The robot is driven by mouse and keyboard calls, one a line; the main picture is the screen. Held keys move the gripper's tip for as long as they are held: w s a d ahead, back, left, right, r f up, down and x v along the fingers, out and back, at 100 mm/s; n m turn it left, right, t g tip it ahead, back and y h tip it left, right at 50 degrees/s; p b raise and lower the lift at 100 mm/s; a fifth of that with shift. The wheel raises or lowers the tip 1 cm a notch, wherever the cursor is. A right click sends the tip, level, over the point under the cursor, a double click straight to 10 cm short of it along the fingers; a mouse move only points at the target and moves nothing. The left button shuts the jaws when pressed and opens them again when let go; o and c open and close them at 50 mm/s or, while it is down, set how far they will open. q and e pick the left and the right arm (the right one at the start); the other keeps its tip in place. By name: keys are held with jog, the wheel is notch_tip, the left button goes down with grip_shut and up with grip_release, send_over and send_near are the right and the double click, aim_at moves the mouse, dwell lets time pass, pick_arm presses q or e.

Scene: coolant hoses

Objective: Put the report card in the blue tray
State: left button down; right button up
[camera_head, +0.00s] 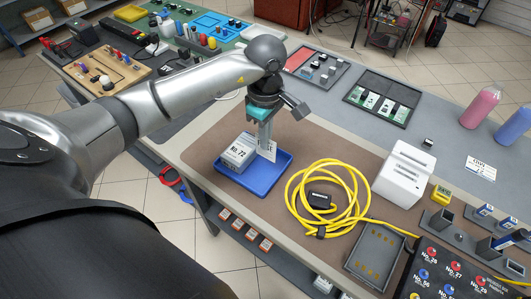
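The blue tray (272,180) lies on the brown mat near the bench's front edge. My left gripper (265,148) points down over the tray, its fingers close together on a white card with dark print, which I take as the report card (272,152). The card stands roughly upright at the fingertips; the fingers hide part of it. A pale grey block or card marked "No. 72" (236,153) is just left of the fingers, in the tray. I cannot tell whether the held card touches the tray floor. My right gripper is not in view.
A coiled yellow hose (295,205) lies right of the tray. A white card (480,171) lies at the far right. Bare mat lies behind the tray.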

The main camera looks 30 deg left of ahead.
aim_at(266, 157)
pick_arm(q)
jog(key=shift+f+b, duration=0.3)
jog(key=shift+f, duration=2.7)
jog(key=shift+f, duration=0.2)
jog(key=c, duration=1.1)
grip_release()
jog(key=shift+r, duration=0.2)
jog(key=shift+w+r, duration=0.1)
jog(key=shift+r, duration=0.25)
notch_tip(266, 157, up, 11)
jog(key=shift+r+p, duration=0.2)
jog(key=shift+p, duration=0.4)
